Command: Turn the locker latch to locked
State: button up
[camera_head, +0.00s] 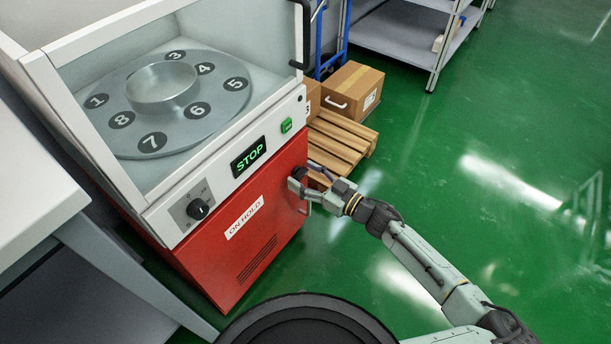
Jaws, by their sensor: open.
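The red locker (265,205) forms the lower part of the machine and bears an "ON HOLD" label. A small dark round piece (299,172), which looks like the latch, sits near the upper right of the red front. My gripper (296,180) is open at this piece, with its fingers close to the red front. The fingers partly cover the latch, so its turn position cannot be read. I cannot tell whether they touch it. A thin handle shows just below my gripper.
Above the locker are a lit STOP display (248,157), a green button (286,125) and a black rotary knob (198,209). A numbered turntable (190,130) sits behind clear panels. A wooden pallet (342,146) and cardboard boxes (352,88) stand behind. Green floor is free at right.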

jog(key=c, duration=1.2)
jog(key=shift+o, duration=0.2)
jog(key=shift+n, duration=0.4)
jog(key=n, duration=0.3)
jog(key=shift+n+p, duration=0.3)
jog(key=shift+p, duration=0.05)
jog(key=n, duration=0.4)
jog(key=shift+n, duration=0.3)
jog(key=n+b, duration=0.1)
jog(key=n, duration=0.3)
jog(key=shift+n, duration=0.3)
jog(key=shift+n+b, duration=0.8)
jog(key=shift+n, duration=1.4)
